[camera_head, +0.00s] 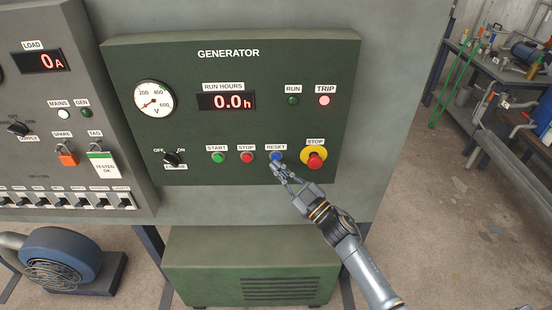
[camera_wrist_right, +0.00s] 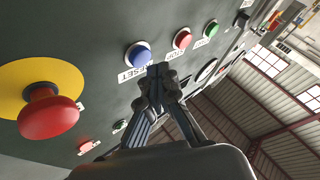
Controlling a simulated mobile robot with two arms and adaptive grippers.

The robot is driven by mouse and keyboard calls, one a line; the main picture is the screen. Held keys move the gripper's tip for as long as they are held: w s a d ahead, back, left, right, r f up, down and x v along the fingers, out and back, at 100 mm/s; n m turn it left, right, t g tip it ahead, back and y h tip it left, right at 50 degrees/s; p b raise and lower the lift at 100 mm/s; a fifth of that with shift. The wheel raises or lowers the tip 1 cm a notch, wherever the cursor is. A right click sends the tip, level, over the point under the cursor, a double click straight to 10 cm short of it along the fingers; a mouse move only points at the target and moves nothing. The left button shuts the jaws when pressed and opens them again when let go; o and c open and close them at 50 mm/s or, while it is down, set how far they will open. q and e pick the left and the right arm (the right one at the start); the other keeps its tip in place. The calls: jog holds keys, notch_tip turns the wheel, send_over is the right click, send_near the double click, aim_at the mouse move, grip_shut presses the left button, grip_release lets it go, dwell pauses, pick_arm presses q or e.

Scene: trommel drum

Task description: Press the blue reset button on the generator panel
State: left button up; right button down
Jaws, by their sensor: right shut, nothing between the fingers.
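The blue reset button (camera_head: 276,156) sits in the lower row of the dark green generator panel (camera_head: 205,125), under its RESET label. It also shows in the right wrist view (camera_wrist_right: 138,55), just above and left of the fingertips. My right gripper (camera_head: 277,168) is shut and empty, with its tips just below the blue button in the head view. In the right wrist view its closed fingertips (camera_wrist_right: 158,72) overlap the edge of the RESET label. I cannot tell whether they touch the panel. The red TRIP lamp (camera_head: 324,100) looks lit. My left gripper is not in view.
The red mushroom STOP button (camera_head: 315,161) on a yellow disc is close on the right. The red stop button (camera_head: 247,157) and green start button (camera_head: 218,157) are on the left. A rotary switch (camera_head: 171,158) is farther left. A green cabinet (camera_head: 245,270) stands below.

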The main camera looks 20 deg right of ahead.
jog(key=shift+w, duration=0.15)
dwell(0.4)
jog(key=shift+w+d, duration=0.15)
jog(key=shift+w, duration=0.15)
jog(key=shift+w+d+b, duration=0.1)
jog(key=shift+w+b, duration=0.25)
jog(key=shift+w, duration=0.05)
dwell(0.7)
jog(key=shift+s, duration=0.1)
jog(key=shift+s+a+p, duration=0.25)
jog(key=shift+s+p, duration=0.2)
jog(key=shift+s, duration=0.3)
jog(key=s+p, duration=0.1)
jog(key=s, duration=0.1)
jog(key=s+a+p, duration=0.1)
jog(key=s, duration=0.1)
jog(key=shift+s+a, duration=0.15)
jog(key=shift+s, duration=0.25)
